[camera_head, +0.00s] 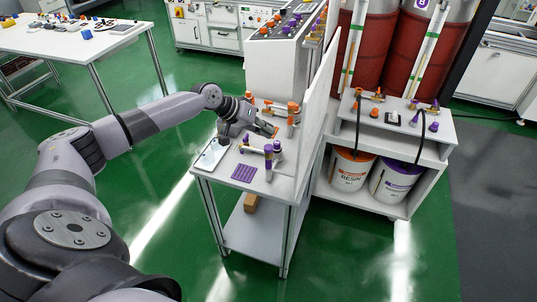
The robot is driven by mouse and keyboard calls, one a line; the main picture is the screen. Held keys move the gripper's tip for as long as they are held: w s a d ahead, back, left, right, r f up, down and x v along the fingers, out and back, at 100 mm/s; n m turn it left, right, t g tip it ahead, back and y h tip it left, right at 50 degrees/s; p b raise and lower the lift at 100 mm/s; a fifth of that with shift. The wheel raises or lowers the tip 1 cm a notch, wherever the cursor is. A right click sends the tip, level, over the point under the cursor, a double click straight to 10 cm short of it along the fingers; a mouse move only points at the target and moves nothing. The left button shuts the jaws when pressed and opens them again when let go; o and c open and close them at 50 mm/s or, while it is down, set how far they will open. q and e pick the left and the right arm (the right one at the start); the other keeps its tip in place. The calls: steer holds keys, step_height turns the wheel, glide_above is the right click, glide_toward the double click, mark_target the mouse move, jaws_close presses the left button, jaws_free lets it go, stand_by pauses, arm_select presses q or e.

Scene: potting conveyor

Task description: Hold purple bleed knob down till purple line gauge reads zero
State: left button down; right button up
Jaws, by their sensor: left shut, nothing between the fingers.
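A white bench (232,192) carries a purple-marked valve assembly (256,149) with purple fittings. A purple knob (277,146) tops its right end. I cannot tell for sure that this is the bleed knob. An orange-marked assembly (273,108) stands behind it. My left gripper (226,138) is shut and empty, low over the bench, left of and behind the purple knob and apart from it. It hides part of the bench between the two assemblies. No purple gauge reading can be made out. My right gripper is out of view.
A purple perforated mat (243,172) and a flat pale plate (212,154) lie on the bench. A white upright panel (317,88) bounds it on the right. Beyond stand resin (352,172) and purple-labelled (396,180) buckets. A console (272,66) stands behind.

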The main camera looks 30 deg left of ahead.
mark_target(267, 145)
arm_select(q)
step_height(267, 145, down, 2)
steer(key=shift+b, duration=0.35)
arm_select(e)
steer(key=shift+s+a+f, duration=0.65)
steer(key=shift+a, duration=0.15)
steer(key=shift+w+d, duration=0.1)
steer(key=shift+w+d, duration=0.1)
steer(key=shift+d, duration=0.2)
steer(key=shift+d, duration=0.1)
arm_select(q)
steer(key=shift+f, duration=0.15)
steer(key=shift+f, duration=0.35)
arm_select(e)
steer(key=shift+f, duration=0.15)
